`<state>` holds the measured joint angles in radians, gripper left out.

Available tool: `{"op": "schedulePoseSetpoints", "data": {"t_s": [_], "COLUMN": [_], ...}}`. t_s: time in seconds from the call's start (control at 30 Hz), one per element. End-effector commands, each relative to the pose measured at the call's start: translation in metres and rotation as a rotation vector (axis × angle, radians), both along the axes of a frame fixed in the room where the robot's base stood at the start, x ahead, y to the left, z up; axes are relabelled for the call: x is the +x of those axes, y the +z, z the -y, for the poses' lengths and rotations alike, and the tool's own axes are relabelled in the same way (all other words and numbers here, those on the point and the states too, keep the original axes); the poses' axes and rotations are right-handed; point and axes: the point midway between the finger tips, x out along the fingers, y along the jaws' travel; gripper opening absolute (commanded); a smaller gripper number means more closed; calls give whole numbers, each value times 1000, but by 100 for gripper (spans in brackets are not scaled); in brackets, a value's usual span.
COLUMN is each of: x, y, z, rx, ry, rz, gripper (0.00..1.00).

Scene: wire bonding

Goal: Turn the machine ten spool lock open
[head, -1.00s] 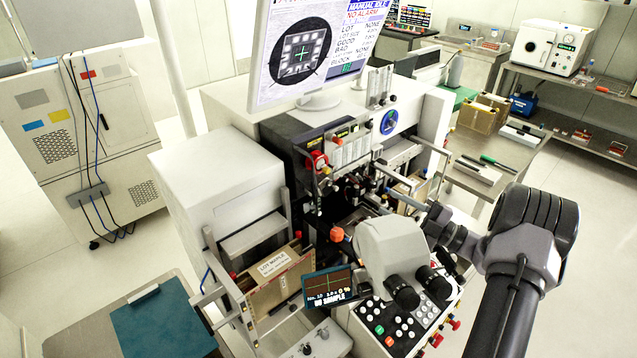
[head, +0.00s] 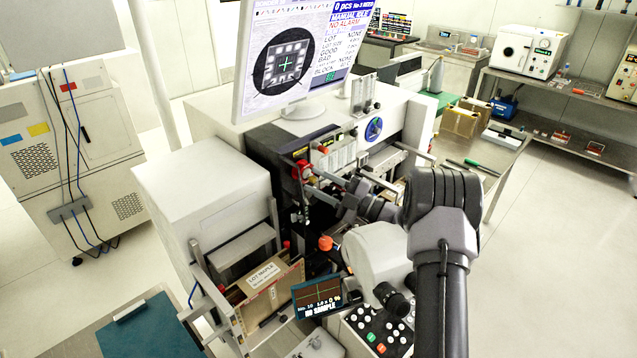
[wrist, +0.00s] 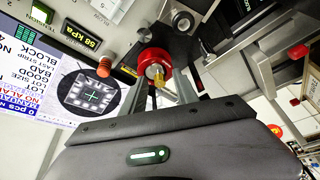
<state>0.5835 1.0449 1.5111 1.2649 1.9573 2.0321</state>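The spool lock appears as a red round knob with a brass centre (wrist: 155,66) in the wrist view, on the dark front of the machine. In the head view its red part (head: 303,170) shows at the upper left of the machine front. My gripper (wrist: 160,80) is open, with one grey finger on each side of the knob in the wrist view. I cannot tell whether the fingers touch it. In the head view my gripper reaches left toward the red knob, and its fingertips are hard to make out.
A monitor (head: 290,60) stands above the machine. An orange-red knob (head: 325,243), a white microscope head (head: 375,255) and a small dark display (head: 318,297) sit below my arm. A cardboard box labelled LOT MAPLE (head: 262,290) is at lower left. Floor at right is clear.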

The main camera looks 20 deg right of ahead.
Motion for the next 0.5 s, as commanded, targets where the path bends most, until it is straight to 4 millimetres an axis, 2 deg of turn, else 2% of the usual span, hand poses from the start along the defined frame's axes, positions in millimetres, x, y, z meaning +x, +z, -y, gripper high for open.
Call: {"op": "schedulePoseSetpoints", "data": {"t_s": [0.17,0.33,0.5], "x": [0,0,0], "y": [0,0,0], "z": [0,0,0], "rx": [0,0,0], "ry": [0,0,0], "rz": [0,0,0], "gripper": [34,1,0]}}
